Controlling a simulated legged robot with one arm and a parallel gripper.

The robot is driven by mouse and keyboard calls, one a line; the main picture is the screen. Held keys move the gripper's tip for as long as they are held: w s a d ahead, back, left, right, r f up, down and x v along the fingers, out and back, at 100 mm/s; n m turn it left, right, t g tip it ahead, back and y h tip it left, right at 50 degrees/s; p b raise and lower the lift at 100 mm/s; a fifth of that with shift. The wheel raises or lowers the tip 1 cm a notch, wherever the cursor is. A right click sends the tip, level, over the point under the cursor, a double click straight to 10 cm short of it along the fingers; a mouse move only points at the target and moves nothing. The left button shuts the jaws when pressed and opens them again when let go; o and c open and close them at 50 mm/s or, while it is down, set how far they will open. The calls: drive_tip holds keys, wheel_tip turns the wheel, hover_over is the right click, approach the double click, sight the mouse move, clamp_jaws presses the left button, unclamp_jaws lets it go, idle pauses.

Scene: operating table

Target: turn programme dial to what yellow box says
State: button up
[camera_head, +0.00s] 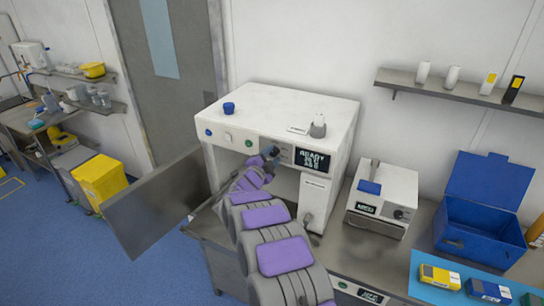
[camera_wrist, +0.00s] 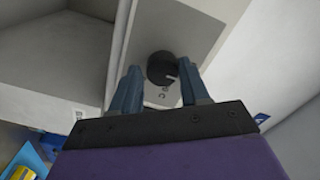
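A black round dial (camera_wrist: 161,66) with a pale pointer mark sits on a grey panel of the large white machine (camera_head: 228,153). In the head view my gripper (camera_head: 270,153) is at the machine's front panel, hiding most of the dial. A yellow box (camera_head: 440,277) lies on the blue mat at lower right; its label is too small to read.
The machine's display (camera_head: 312,160) shows READY and smaller unreadable lines. Its open grey door (camera_head: 155,203) stands out at left.

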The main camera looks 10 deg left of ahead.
drive_tip(key=o, duration=0.4)
drive_tip(key=shift+w+a+f, duration=0.1)
drive_tip(key=shift+a, duration=0.2)
drive_tip(key=shift+c, duration=0.2)
drive_tip(key=shift+d, duration=0.1)
drive_tip(key=shift+s, duration=0.3)
drive_tip(key=b+v, duration=0.2)
drive_tip(key=v, duration=1.5)
drive_tip(key=shift+w, duration=0.1)
